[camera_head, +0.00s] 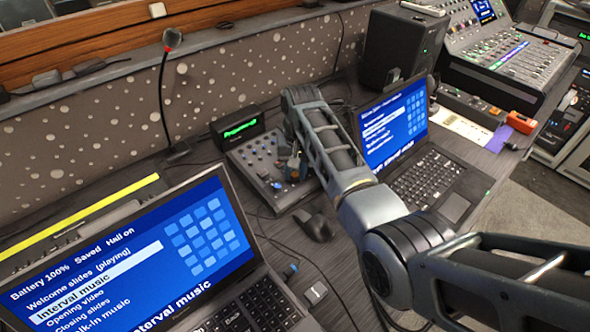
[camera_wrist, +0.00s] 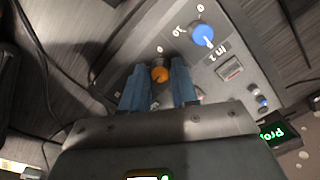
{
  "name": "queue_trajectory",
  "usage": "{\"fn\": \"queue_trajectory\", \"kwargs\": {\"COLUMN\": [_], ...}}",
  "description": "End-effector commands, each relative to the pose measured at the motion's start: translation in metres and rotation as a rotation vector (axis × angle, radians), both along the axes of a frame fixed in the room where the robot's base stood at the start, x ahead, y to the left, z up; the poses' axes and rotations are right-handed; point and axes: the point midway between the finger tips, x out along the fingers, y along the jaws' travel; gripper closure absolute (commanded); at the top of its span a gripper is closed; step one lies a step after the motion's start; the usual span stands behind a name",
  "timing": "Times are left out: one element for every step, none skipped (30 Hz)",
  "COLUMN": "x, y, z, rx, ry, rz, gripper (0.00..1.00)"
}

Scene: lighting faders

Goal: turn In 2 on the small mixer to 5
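The small mixer (camera_head: 248,150) is a grey panel with several knobs on the desk, partly hidden by my arm in the head view. In the wrist view its panel (camera_wrist: 215,92) shows an orange knob (camera_wrist: 160,74) and a blue knob (camera_wrist: 202,35) with a white pointer line. The orange knob's own label and pointer are not readable.
A black box with a green display (camera_head: 238,127) stands behind the mixer. A gooseneck microphone (camera_head: 172,40) is to its left. A mouse (camera_head: 315,226) lies just in front. Open laptops stand left (camera_head: 130,255) and right (camera_head: 398,125) of it. Cables cross the desk.

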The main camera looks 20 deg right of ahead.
Motion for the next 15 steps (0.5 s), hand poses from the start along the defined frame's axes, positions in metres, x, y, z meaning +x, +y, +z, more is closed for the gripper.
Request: {"fn": "queue_trajectory", "kwargs": {"x": [0.0, 0.0, 0.0, 0.0, 0.0, 0.0, 0.0, 0.0, 0.0, 0.0, 0.0, 0.0, -0.0001, 0.0, -0.0001], "y": [-0.0001, 0.0, -0.0001, -0.0001, -0.0001, -0.0001, -0.0001, -0.0001, -0.0001, -0.0001, -0.0001, -0.0001, -0.0002, -0.0001, -0.0002], "z": [0.0, 0.0, 0.0, 0.0001, 0.0001, 0.0001, 0.0001, 0.0001, 0.0001, 0.0001, 0.0001, 0.0001, 0.0002, 0.0002, 0.0003], "rx": [0.0, 0.0, 0.0, 0.0, 0.0, 0.0, 0.0, 0.0, 0.0, 0.0, 0.0, 0.0, 0.0, 0.0, -0.001], "ry": [0.0, 0.0, 0.0, 0.0, 0.0, 0.0, 0.0, 0.0, 0.0, 0.0, 0.0, 0.0, 0.0, 0.0, 0.0], "rz": [0.0, 0.0, 0.0, 0.0, 0.0, 0.0, 0.0, 0.0, 0.0, 0.0, 0.0, 0.0, 0.0, 0.001, 0.004], "gripper": [0.76, 0.79, 0.83, 0.86, 0.89, 0.93, 0.95, 0.98, 1.0, 1.0, 1.0, 1.0, 1.0, 1.0, 1.0]}}
